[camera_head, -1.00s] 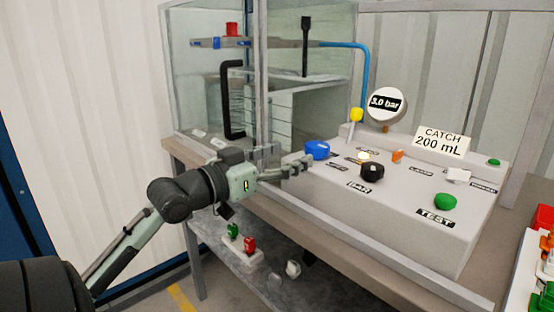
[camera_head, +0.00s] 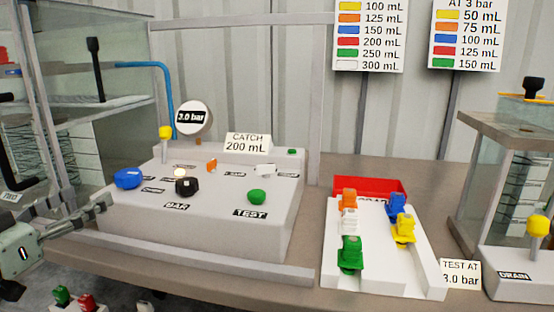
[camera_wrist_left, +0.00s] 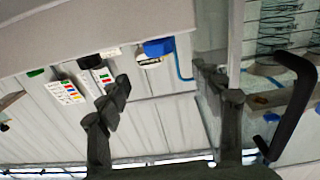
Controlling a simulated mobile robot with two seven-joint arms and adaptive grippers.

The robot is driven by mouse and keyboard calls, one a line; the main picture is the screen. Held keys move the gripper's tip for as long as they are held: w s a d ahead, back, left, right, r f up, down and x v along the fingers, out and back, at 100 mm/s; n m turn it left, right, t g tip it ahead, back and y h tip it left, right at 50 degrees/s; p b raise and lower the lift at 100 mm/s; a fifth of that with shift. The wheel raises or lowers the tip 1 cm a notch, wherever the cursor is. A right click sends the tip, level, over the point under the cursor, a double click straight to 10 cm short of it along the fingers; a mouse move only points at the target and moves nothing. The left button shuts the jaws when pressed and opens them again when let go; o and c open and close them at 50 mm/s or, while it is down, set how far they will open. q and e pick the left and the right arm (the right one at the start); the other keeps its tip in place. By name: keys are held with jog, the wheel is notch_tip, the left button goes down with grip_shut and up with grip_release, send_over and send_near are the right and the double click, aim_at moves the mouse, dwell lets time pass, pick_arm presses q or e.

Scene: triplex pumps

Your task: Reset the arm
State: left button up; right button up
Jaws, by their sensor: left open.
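My left gripper (camera_head: 92,209) reaches in from the left edge of the head view. Its fingers are apart and empty, just in front of and left of the blue knob (camera_head: 127,178) on the grey control panel (camera_head: 215,228). In the left wrist view the open fingers (camera_wrist_left: 163,80) have nothing between them, and the blue knob (camera_wrist_left: 158,47) shows beyond them. My right gripper is not in view.
The panel also has a black knob (camera_head: 186,187), a green knob (camera_head: 257,197) and a gauge (camera_head: 193,118). Glass tank walls stand at left. A white rack (camera_head: 338,268) with several coloured pieces and a red tray (camera_head: 388,184) are at right.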

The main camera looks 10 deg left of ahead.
aim_at(118, 179)
pick_arm(q)
jog(key=w, duration=0.8)
jog(key=w+d, duration=0.1)
jog(key=w, duration=0.3)
jog(key=shift+s, duration=0.1)
jog(key=shift+s, duration=0.1)
